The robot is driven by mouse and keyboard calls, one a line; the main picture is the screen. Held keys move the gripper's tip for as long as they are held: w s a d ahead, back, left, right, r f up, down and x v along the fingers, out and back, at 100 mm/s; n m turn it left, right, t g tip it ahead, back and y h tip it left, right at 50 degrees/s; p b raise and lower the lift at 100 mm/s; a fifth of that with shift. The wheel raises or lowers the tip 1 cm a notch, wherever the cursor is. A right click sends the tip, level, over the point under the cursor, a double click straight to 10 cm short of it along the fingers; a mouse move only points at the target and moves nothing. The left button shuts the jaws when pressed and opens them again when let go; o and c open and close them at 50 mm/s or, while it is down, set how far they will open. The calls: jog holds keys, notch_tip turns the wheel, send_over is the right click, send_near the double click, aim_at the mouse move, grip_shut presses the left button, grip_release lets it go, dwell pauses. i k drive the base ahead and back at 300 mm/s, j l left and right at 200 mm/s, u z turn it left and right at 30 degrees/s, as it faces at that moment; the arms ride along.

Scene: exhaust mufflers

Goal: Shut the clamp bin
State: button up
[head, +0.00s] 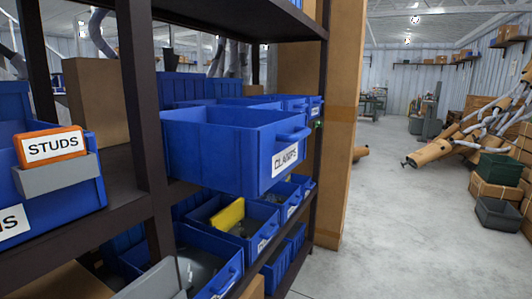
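The clamp bin (225,155) is a blue open-topped bin with a white label reading "CLAMPS" and a blue handle (295,134) on its front. It is in the middle of the head view and juts out of the dark shelf rack (148,100), past the bins around it. It looks level. The part of its inside that shows looks blue and empty; its floor is hidden.
A blue bin (85,200) with an orange "STUDS" tag (50,147) is at left. More bins (240,218) sit below, one with a yellow item. A brown post or panel (345,120) stands right of the rack. Grey floor (390,230) at right is clear; pipes and boxes lie beyond.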

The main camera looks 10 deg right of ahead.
aim_at(239, 152)
jog(key=i+l+z, duration=0.1)
jog(key=z, duration=0.4)
jog(key=i+l+z, duration=0.1)
jog(key=z, duration=0.35)
jog(key=i+z, duration=0.15)
jog(key=z, duration=0.35)
jog(key=i, duration=1.65)
jog(key=i+l+u, duration=0.1)
jog(key=i+u, duration=0.2)
jog(key=i, duration=0.25)
jog(key=i+l+u, duration=0.35)
jog(key=i, duration=0.15)
jog(key=j+u, duration=0.1)
jog(key=u, duration=3.3)
jog(key=l+u, duration=0.5)
jog(key=l, duration=0.3)
jog(key=l+u, duration=0.25)
jog(key=l, duration=0.15)
jog(key=l+u, duration=0.25)
jog(key=l, duration=0.2)
jog(key=k+j, duration=0.05)
